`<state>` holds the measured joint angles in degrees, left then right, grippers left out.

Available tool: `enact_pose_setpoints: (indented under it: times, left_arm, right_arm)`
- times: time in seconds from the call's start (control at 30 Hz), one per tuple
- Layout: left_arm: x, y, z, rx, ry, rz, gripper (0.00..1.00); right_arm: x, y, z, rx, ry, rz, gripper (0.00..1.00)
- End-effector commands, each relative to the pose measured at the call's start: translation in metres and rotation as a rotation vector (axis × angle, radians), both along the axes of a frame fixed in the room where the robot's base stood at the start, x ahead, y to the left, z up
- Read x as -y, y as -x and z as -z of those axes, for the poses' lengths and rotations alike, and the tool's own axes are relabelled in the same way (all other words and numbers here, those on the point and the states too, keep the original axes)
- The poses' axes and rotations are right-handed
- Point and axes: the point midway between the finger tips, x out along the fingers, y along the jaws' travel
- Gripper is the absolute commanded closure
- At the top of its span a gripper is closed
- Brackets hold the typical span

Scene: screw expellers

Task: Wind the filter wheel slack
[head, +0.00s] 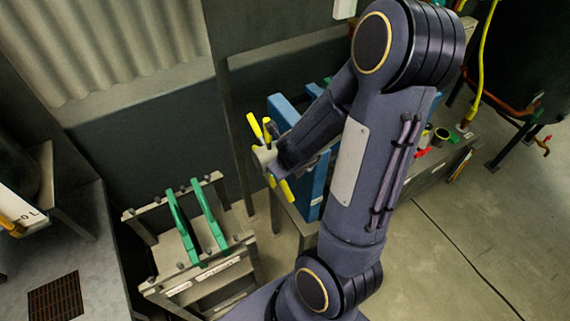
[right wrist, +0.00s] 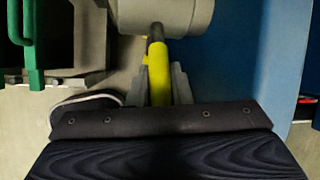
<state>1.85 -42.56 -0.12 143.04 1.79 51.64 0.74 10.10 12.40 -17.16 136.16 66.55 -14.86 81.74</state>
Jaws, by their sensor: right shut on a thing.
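The filter wheel is a grey hub (head: 263,155) with yellow bar handles (head: 254,126), in front of the blue filter plates (head: 283,112) in the head view. One yellow handle points up and left, another down and right. My right gripper (right wrist: 160,80) is shut on a yellow handle (right wrist: 158,62), with a grey finger on each side of it. The grey hub (right wrist: 165,14) is just beyond the fingertips in the right wrist view. My right arm hides part of the wheel and plates in the head view. My left gripper is not in view.
A metal rack (head: 212,283) with green handles (head: 182,228) stands left of the wheel. Blue plate surface (right wrist: 245,60) is close to the gripper's right in the wrist view. A dark tank (head: 525,60) with a yellow hose (head: 483,60) stands at right. Floor at lower right is mostly clear.

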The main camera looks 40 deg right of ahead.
Motion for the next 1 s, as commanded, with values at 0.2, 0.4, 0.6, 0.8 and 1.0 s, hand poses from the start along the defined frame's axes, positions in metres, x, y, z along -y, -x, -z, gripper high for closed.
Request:
enact_pose_setpoints:
  times: [0.2, 0.4, 0.6, 0.8, 1.0]
  left_arm:
    - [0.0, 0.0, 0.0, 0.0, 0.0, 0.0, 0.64]
    - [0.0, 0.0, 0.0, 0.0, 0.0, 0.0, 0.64]
    - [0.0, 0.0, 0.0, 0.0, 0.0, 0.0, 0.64]
    - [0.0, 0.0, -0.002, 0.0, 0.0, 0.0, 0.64]
    - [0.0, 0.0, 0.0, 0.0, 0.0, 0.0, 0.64]
  right_arm:
    - [0.0, 0.0, 0.0, 0.0, 0.0, -0.002, 0.63]
    - [0.0, 0.0, 0.0, 0.0, 0.0, -0.001, 0.6]
    - [0.0, 0.001, -0.003, 0.002, 0.002, 0.0, 0.6]
    - [-0.004, 0.006, -0.018, 0.006, 0.003, 0.0, 0.6]
    - [-0.009, 0.015, -0.037, 0.01, 0.005, 0.004, 0.6]
